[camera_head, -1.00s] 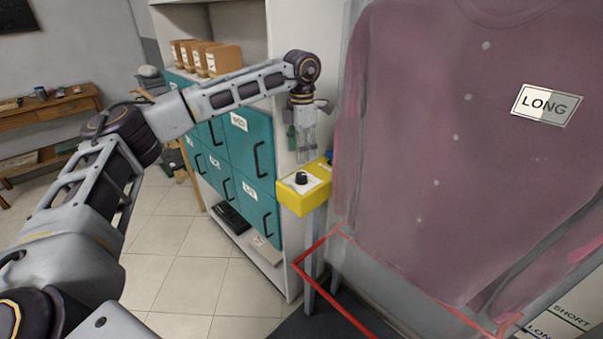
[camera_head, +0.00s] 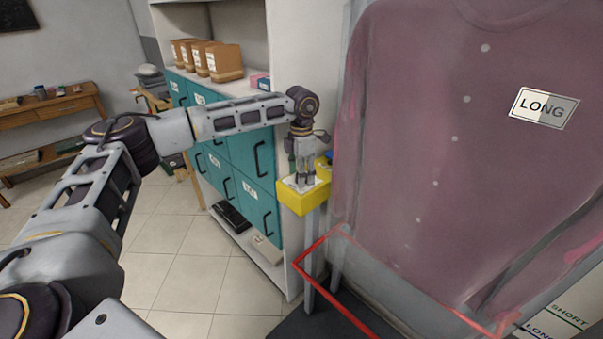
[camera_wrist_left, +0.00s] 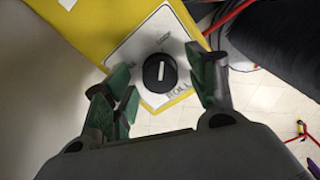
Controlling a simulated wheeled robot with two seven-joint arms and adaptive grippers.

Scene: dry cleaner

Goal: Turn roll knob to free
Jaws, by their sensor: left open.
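The roll knob (camera_wrist_left: 160,72) is a round black dial with a white pointer line, on a white label plate (camera_wrist_left: 136,48) marked ROLL. It sits on a yellow box (camera_head: 293,206). In the left wrist view the pointer runs nearly straight up and down; the other label words are too blurred to read. My left gripper (camera_head: 303,184) points down over the box and hides the knob in the head view. In the wrist view its green-padded fingers (camera_wrist_left: 165,92) are open, one side left and one side right of the knob; contact is not visible. My right gripper is not in view.
A pinkish garment (camera_head: 430,150) with a LONG tag (camera_head: 543,107) hangs close on the right. Teal lockers (camera_head: 250,160) in a white shelf unit stand behind my left arm. Tiled floor is free at lower left.

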